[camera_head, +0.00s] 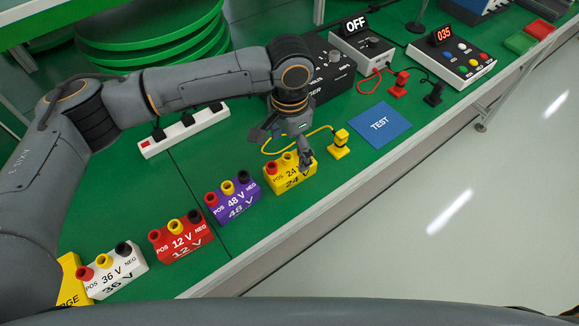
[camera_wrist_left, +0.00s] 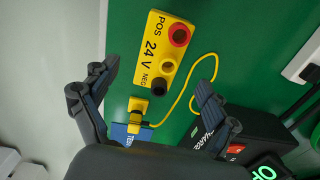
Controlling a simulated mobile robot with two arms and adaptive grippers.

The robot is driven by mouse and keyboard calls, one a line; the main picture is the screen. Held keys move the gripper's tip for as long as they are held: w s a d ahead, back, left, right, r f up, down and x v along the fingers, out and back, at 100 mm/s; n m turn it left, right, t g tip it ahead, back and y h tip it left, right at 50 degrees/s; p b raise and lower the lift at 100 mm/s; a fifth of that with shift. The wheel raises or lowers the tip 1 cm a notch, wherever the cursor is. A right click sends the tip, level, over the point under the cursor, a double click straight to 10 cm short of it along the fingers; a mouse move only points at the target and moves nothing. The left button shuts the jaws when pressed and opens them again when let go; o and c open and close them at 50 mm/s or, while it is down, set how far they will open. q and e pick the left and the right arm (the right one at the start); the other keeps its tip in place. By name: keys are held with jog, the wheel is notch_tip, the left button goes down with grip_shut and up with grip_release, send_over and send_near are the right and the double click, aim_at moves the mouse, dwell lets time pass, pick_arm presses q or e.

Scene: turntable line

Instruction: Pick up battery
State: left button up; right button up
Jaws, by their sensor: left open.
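Several batteries stand in a row on the green table in the head view: a white 36 V (camera_head: 112,274), a red 12 V (camera_head: 181,241), a purple 48 V (camera_head: 234,201) and a yellow 24 V battery (camera_head: 290,179). My left gripper (camera_head: 283,150) is above the 24 V battery, and one finger hides part of its right end. In the left wrist view, the 24 V battery (camera_wrist_left: 153,60) lies beyond the fingertips, with red, yellow and black terminals. My left gripper (camera_wrist_left: 160,80) is open and empty there. My right gripper is not in view.
A yellow plug (camera_head: 340,145) on a cable stands close to the right of the 24 V battery. A blue TEST mat (camera_head: 380,124), black charger box (camera_head: 320,75), power strip (camera_head: 184,132) and meter with red and black plugs (camera_head: 455,55) are nearby.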

aim_at(290, 159)
pick_arm(q)
notch_tip(290, 159, down, 8)
jog(key=shift+w+r, duration=0.1)
jog(key=shift+w, duration=0.05)
dwell(0.3)
jog(key=c, duration=1.8)
jog(key=shift+d, duration=0.1)
grip_shut()
jog(key=shift+r, duration=0.15)
